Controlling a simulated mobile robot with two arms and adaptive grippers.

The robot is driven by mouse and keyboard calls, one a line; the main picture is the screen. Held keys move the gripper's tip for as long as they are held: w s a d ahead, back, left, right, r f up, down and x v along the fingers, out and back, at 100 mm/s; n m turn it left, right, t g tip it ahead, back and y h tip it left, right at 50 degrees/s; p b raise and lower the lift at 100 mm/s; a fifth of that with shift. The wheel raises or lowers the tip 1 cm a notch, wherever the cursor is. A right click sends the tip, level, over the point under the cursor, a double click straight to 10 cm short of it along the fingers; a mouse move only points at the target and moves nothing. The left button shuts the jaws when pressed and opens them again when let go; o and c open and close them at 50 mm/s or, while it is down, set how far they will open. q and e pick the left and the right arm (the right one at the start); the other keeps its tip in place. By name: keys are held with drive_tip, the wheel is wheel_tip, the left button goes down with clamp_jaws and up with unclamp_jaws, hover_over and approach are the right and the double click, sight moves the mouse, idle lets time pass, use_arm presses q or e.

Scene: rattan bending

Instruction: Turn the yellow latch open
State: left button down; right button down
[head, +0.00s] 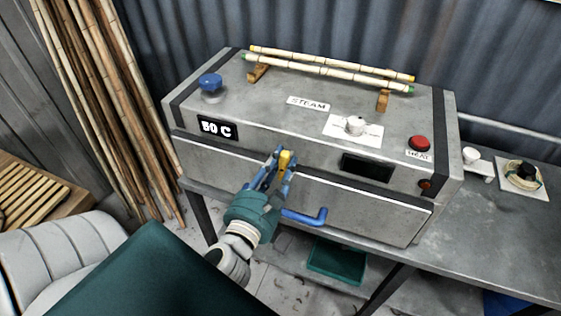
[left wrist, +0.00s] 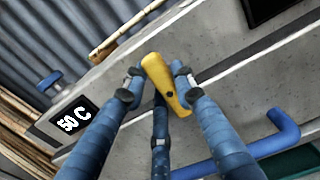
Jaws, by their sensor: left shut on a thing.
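The yellow latch (head: 286,160) sits on the front of the grey steam box (head: 290,115), at the dark seam below the lid. In the left wrist view the latch (left wrist: 163,84) is an elongated yellow piece with a small dark hole, tilted in the picture. My left gripper (head: 276,164) is shut on the latch, with blue fingers on both sides of it; in the left wrist view the fingertips (left wrist: 158,82) press against its sides. The latch's far end is partly hidden in the head view. My right gripper is not in view.
A blue handle (head: 308,217) sticks out below the latch, close to my left gripper. Bamboo poles (head: 325,70) rest on top of the box. A red button (head: 419,143) and blue knob (head: 211,83) stand on the lid. A green bin (head: 337,259) is underneath.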

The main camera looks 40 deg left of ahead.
use_arm(q)
drive_tip(key=m+p, duration=0.1)
drive_tip(key=m, duration=0.1)
drive_tip(key=m+p, duration=0.3)
drive_tip(key=shift+w+d+r+m, duration=0.1)
drive_tip(key=shift+d+r+m, duration=0.15)
drive_tip(key=shift+r+m, duration=0.05)
drive_tip(key=m+p, duration=0.1)
drive_tip(key=m, duration=0.1)
drive_tip(key=m+p, duration=0.2)
drive_tip(key=shift+d+m, duration=0.2)
drive_tip(key=shift+m, duration=0.1)
drive_tip(key=shift+f+m+p, duration=0.15)
drive_tip(key=shift+m+p, duration=0.25)
drive_tip(key=shift+m, duration=0.4)
drive_tip(key=m, duration=0.2)
drive_tip(key=shift+w+d+f+m, duration=0.1)
drive_tip(key=shift+m, duration=0.2)
drive_tip(key=shift+d+m, duration=0.1)
drive_tip(key=shift+m, duration=1.4)
